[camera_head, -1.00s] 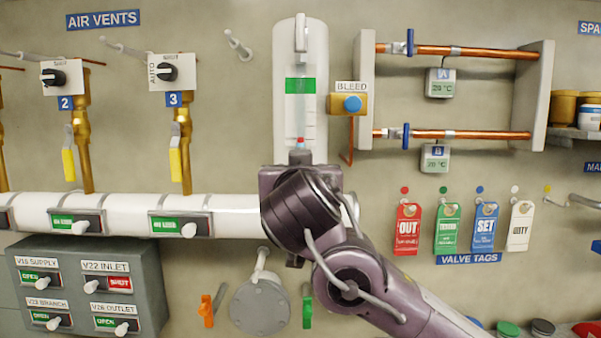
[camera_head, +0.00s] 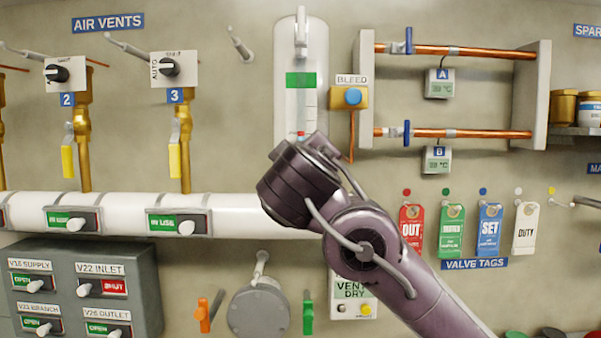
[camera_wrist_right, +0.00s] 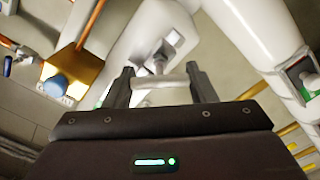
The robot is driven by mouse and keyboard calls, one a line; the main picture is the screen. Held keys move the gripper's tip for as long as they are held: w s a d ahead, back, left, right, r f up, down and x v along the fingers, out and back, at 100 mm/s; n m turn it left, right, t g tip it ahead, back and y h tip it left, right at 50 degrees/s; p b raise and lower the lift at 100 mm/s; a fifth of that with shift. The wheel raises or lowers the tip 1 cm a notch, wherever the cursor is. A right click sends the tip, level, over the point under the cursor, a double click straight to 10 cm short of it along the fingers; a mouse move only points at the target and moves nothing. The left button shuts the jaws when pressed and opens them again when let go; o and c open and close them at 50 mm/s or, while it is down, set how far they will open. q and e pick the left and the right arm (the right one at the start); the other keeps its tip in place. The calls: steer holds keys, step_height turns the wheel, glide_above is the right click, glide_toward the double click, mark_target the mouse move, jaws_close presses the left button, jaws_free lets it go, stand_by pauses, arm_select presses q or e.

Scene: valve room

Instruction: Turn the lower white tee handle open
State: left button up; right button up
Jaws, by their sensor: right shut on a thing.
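The lower white tee handle is hidden behind my right arm in the head view. In the right wrist view, a white tee handle (camera_wrist_right: 160,80) lies crosswise between the fingers of my right gripper (camera_wrist_right: 161,84), at the end of the white column. My right gripper is shut on this handle. In the head view the gripper is hidden behind my own wrist. My left gripper is in neither current view.
A bleed block (camera_head: 349,97) with a blue knob stands right of the column. A white pipe (camera_head: 235,214) runs left behind my arm. A grey switch box (camera_head: 85,285) is lower left. Valve tags (camera_head: 450,230) and copper pipes (camera_head: 470,50) are to the right.

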steer(key=n, duration=0.4)
steer(key=shift+f+n+b, duration=0.1)
steer(key=shift+n+b, duration=0.2)
steer(key=shift+b, duration=0.05)
steer(key=n, duration=0.4)
steer(key=shift+n, duration=0.3)
steer(key=o, duration=1)
steer(key=shift+a, duration=0.1)
steer(key=s+b, duration=0.3)
steer(key=s, duration=0.4)
steer(key=shift+s, duration=0.4)
